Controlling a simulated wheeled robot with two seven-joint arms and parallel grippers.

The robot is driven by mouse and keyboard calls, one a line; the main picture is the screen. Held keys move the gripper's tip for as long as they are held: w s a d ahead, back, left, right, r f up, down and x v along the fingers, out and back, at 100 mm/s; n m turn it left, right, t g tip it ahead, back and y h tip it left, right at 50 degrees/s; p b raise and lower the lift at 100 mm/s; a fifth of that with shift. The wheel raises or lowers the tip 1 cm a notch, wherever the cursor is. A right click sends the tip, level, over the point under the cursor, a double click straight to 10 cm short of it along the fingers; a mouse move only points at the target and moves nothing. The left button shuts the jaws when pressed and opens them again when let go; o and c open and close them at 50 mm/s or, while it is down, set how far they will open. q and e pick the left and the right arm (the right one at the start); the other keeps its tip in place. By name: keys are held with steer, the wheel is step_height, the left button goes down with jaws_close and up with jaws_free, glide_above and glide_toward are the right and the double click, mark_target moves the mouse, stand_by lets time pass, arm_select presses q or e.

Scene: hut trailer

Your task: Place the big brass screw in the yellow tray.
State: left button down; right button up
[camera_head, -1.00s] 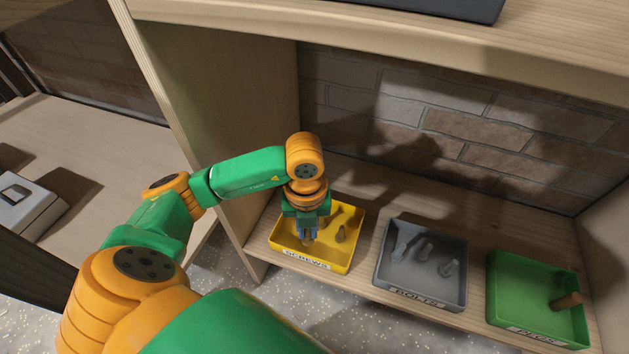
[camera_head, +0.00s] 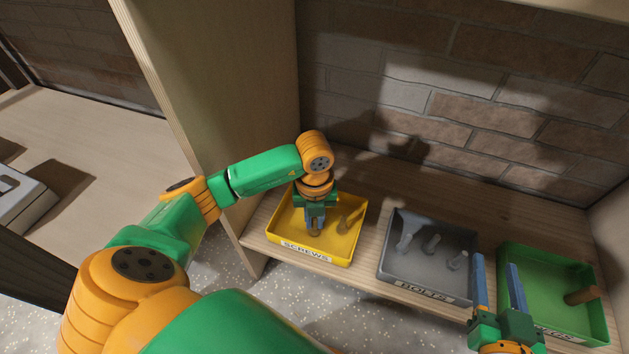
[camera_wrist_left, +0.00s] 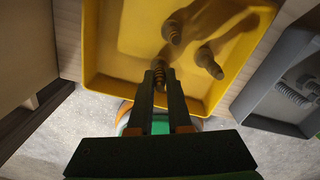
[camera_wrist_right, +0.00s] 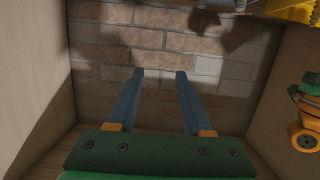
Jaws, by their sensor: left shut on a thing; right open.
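The yellow tray (camera_head: 290,243), labelled SCREWS, stands on the shelf and also fills much of the left wrist view (camera_wrist_left: 104,45). My left gripper (camera_head: 315,222) points down inside its outline. It is shut on a brass-coloured screw (camera_wrist_left: 160,68), mostly hidden between the fingers. I cannot tell whether this screw touches the tray floor. Two other brownish screws (camera_wrist_left: 172,32) (camera_wrist_left: 207,62) stand in the tray close by. My right gripper (camera_head: 498,275) is open and empty, in front of the green tray; its spread fingers also show in the right wrist view (camera_wrist_right: 159,90).
A grey tray (camera_head: 400,278), labelled BOLTS, holds several bolts right of the yellow tray. A green tray (camera_head: 570,327) with a brown peg (camera_head: 582,295) stands further right. A wooden side panel (camera_head: 205,110) rises at left, a brick wall (camera_head: 480,80) behind.

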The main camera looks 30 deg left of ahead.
arm_select(q)
steer(key=shift+f, duration=0.25)
arm_select(e)
steer(key=shift+w+a+r+t+y, duration=0.15)
steer(key=shift+r+t, duration=0.15)
steer(key=shift+r, duration=0.25)
steer(key=shift+w+a+r+t+y, duration=0.15)
steer(key=shift+r+t, duration=0.15)
steer(key=shift+r, duration=0.2)
arm_select(q)
steer(key=shift+f, duration=0.1)
arm_select(e)
steer(key=shift+r, duration=0.25)
arm_select(q)
steer(key=c, duration=0.8)
jaws_free()
steer(key=shift+c, duration=0.2)
arm_select(e)
steer(key=shift+r+t, duration=0.2)
steer(key=shift+t, duration=0.1)
